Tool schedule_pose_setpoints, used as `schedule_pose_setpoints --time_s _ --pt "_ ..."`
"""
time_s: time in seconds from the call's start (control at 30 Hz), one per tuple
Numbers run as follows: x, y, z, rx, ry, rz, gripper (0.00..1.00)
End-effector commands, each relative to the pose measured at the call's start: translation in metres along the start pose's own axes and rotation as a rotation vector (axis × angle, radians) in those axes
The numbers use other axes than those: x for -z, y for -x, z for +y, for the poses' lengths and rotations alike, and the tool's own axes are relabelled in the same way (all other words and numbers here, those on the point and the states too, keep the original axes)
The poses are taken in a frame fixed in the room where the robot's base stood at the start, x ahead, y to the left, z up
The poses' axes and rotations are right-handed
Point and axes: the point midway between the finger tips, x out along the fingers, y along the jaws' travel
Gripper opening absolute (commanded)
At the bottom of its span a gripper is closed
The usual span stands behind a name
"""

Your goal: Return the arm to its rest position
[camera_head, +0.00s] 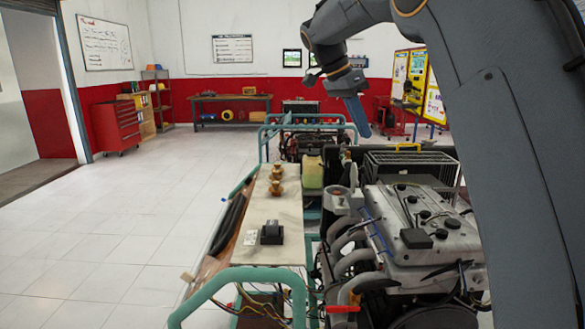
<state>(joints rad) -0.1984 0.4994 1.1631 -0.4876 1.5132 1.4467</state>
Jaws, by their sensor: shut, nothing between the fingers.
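My gripper (358,117) hangs from my raised grey arm in the upper middle of the head view. Its blue fingers point down and are closed together with nothing between them. It is in the air above and behind the engine (405,225) on its trainer stand, apart from it. My arm fills the right side of the view and hides what lies behind it.
A green-framed trainer stand (240,275) is in front, with a pale board (268,215) bearing a black block (272,232) and brass-coloured parts (276,180). More trainers stand behind. A red cabinet (117,126) and a workbench (232,98) line the walls. The tiled floor at left is clear.

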Motion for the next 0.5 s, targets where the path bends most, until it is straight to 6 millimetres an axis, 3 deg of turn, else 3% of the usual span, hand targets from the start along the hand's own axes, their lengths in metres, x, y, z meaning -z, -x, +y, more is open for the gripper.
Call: schedule_pose_setpoints --time_s 0.27,0.5 --pt "-0.052 -0.091 0.029 0.055 0.346 -0.114 0.00" --pt "-0.127 -0.188 0.090 0.174 0.701 -0.231 0.00"
